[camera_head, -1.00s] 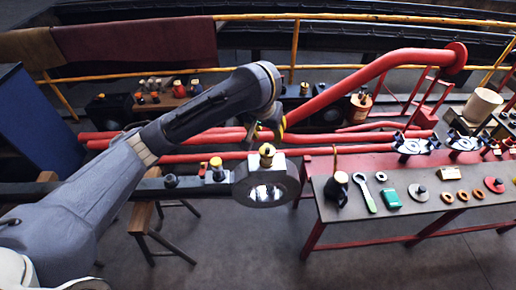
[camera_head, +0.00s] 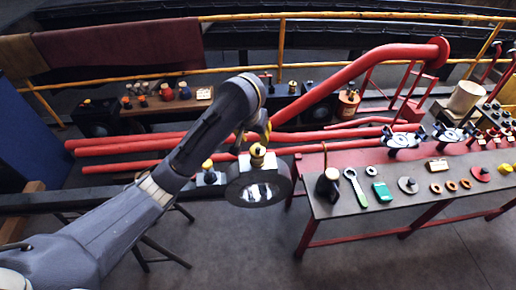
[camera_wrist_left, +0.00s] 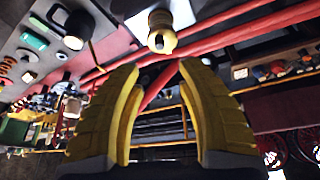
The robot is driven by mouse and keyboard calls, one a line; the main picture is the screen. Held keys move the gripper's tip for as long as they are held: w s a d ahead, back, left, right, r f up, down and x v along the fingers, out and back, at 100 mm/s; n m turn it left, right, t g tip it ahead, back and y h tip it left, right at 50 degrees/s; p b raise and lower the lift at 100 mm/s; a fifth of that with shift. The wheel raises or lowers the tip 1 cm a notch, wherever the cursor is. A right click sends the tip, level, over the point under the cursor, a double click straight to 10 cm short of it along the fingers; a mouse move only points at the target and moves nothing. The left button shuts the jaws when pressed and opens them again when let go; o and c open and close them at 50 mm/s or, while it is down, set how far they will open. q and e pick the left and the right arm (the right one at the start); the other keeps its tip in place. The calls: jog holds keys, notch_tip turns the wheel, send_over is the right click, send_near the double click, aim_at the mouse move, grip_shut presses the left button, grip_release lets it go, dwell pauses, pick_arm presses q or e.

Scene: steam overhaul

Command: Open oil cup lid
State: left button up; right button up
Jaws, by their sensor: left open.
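The oil cup (camera_head: 257,155), brass with a dark-banded top, stands upright on the pale block of the round rod end (camera_head: 258,190). It also shows in the left wrist view (camera_wrist_left: 161,38), beyond and above the fingertips. Its lid looks shut, though it is too small to be sure. My left gripper (camera_head: 262,132) is just above the cup in the head view, partly hidden by its own wrist. Its yellow fingers (camera_wrist_left: 158,75) are apart with nothing between them. My right gripper is in neither view.
A second cup with a yellow top (camera_head: 208,166) stands on the bar to the left. Red pipes (camera_head: 130,146) run behind.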

aim_at(258, 148)
pick_arm(q)
jog(key=shift+x, duration=5.6)
jog(key=shift+s, duration=0.1)
grip_shut()
